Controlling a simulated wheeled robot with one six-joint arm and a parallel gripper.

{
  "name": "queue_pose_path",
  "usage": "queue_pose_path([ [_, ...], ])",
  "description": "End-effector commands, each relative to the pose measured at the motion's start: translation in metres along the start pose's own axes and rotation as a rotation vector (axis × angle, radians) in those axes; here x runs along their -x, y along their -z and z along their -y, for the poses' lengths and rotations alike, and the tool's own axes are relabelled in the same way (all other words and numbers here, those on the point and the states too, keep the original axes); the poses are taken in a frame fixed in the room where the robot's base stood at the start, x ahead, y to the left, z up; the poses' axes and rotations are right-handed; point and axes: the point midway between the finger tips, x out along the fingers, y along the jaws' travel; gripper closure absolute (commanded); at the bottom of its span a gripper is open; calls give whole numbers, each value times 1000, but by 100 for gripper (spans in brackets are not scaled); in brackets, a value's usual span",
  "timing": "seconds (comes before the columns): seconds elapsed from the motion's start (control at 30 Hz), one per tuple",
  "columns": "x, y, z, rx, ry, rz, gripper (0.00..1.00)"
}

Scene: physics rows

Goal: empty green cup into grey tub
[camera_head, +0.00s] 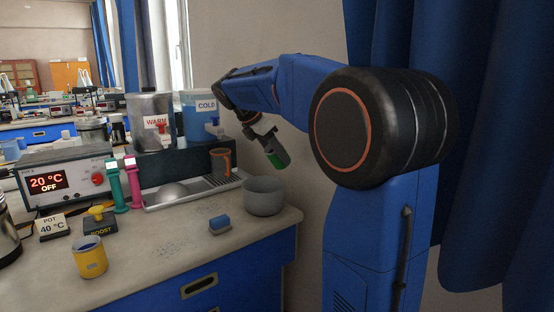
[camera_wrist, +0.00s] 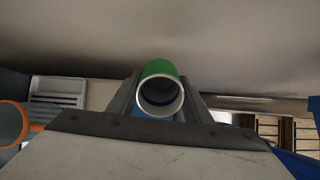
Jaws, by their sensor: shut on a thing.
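The green cup (camera_head: 276,160) is held in the air above the grey tub (camera_head: 264,197), near the wall, and looks tilted. My gripper (camera_head: 267,141) is shut on it. In the wrist view the green cup (camera_wrist: 160,69) sits between the fingers, with its pale rim and open mouth facing the camera. Its inside is dark, and I cannot tell whether anything is in it. The grey tub stands upright on the counter near its right end; its floor is hidden in the head view. I see no stream falling from the cup.
An orange-rimmed cup (camera_head: 221,162) stands on the drainer, left of the tub. A blue block (camera_head: 220,224) lies in front of the tub. WARM (camera_head: 152,122) and COLD (camera_head: 199,112) containers stand behind. A yellow cup (camera_head: 90,257) is at front left.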

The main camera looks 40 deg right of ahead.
Motion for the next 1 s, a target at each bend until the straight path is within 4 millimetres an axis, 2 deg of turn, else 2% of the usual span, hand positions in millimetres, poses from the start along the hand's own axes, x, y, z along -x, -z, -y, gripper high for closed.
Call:
queue_pose_path([
  [0.6, 37, -16, 0, -2, -1, -504, 82],
  [1.0, 45, -17, 0, 1, 0, -603, 82],
])
